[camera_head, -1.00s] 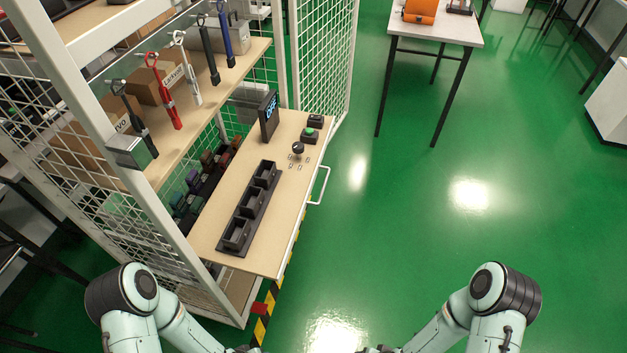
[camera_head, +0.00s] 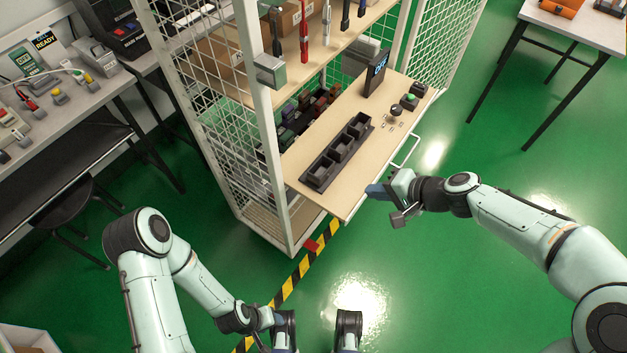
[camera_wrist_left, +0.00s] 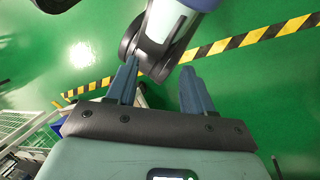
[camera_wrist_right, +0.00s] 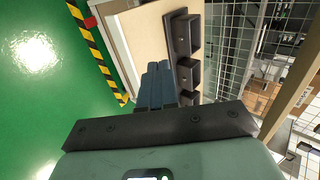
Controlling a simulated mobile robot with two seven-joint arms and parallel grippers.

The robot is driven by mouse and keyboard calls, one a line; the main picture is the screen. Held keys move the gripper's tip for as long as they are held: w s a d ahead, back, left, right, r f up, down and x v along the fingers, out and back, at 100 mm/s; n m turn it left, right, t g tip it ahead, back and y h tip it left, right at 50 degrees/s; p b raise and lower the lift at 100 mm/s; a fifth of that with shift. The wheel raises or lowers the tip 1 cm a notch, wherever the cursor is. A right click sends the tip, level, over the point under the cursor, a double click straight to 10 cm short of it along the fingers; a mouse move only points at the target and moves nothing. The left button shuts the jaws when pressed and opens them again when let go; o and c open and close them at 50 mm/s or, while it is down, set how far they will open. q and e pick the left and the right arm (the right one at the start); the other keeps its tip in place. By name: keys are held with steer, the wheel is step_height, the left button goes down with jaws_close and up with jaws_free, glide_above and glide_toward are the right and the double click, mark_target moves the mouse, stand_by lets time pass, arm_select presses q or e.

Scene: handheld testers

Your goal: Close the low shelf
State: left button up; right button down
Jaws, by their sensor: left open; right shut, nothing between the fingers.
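The low shelf (camera_head: 318,202) is a light wooden board pulled out of the white mesh rack, with a white handle (camera_head: 405,152) on its front edge. A black holder with several square cups (camera_head: 342,149), a small display (camera_head: 375,74) and buttons sit on it. My right gripper (camera_head: 372,191) is shut and empty, at the shelf's front near corner. In the right wrist view its fingers (camera_wrist_right: 157,84) point at the shelf board (camera_wrist_right: 146,45); I cannot tell if they touch. My left gripper (camera_head: 317,330) is open and empty, low over the floor; its fingers (camera_wrist_left: 158,88) also show in the left wrist view.
The rack post (camera_head: 262,140) and mesh side stand left of the shelf. A workbench (camera_head: 60,100) with a stool is at the left, a table (camera_head: 575,30) at the back right. Green floor in front is clear, with striped tape (camera_head: 290,282).

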mark_target(324, 182)
steer(key=b+x, duration=0.2)
steer(key=x, duration=0.8)
steer(key=shift+w+a, duration=0.2)
steer(key=shift+w+a+r, duration=0.15)
steer(key=shift+w+a, duration=0.45)
steer(key=shift+a, duration=0.2)
steer(key=shift+w+a, duration=0.4)
steer(key=shift+a, duration=0.2)
arm_select(q)
steer(key=shift+w+a+f+t, duration=0.25)
steer(key=shift+w+f, duration=0.25)
steer(key=shift+w, duration=0.15)
steer(key=shift+w+a+f+t, duration=0.15)
steer(key=shift+w+a+f, duration=0.1)
steer(key=shift+w+f, duration=0.3)
steer(key=shift+r, duration=0.1)
